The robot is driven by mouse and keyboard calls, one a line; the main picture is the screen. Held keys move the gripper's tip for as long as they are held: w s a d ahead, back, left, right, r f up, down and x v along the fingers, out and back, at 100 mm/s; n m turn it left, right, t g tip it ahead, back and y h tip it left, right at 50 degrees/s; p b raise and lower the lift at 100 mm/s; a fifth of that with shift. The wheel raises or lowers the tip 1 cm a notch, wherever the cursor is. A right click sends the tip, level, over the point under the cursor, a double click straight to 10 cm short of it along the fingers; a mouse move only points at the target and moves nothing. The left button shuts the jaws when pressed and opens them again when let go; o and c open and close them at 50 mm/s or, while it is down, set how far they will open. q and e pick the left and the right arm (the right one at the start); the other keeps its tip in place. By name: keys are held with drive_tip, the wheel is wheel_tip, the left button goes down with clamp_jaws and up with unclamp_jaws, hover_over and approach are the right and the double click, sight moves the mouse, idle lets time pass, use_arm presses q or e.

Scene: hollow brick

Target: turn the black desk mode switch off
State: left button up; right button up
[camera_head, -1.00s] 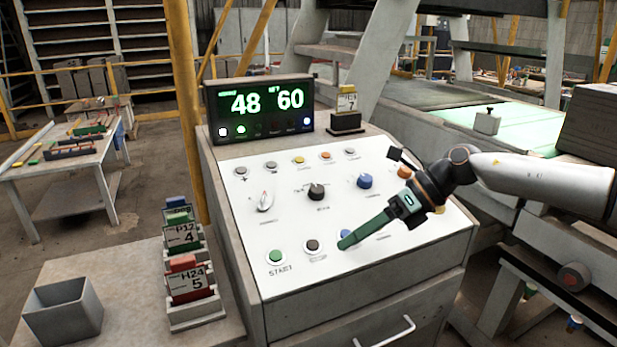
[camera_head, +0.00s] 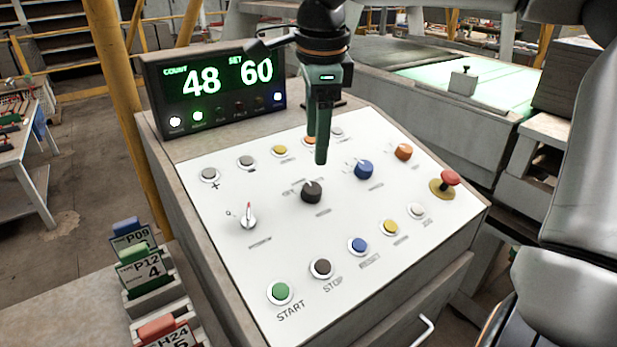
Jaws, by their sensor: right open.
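The black mode switch (camera_head: 312,192) is a round black knob in the middle of the white sloped panel. A light mark shows on its top, and small lettering around it is too blurred to read. My right gripper (camera_head: 320,160) points down just above and behind the black knob, apart from it as far as I can see. Its green fingers are seen nearly edge-on, and it holds nothing. It hides part of an orange button and the panel's back edge. My left gripper is not in view.
A blue knob (camera_head: 363,170) sits right of the black one, a silver-red selector (camera_head: 248,217) left. A red emergency button (camera_head: 448,179) stands up at the right. Front buttons include green START (camera_head: 280,292). The display (camera_head: 215,88) stands behind, reading 48 and 60.

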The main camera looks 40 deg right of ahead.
sight(313, 187)
drive_tip(key=f, duration=0.3)
drive_tip(key=w+f, duration=0.1)
drive_tip(key=f, duration=0.2)
drive_tip(key=d+f, duration=0.1)
drive_tip(key=f, duration=0.3)
drive_tip(key=shift+w+f, duration=0.1)
drive_tip(key=shift+w, duration=0.15)
clamp_jaws()
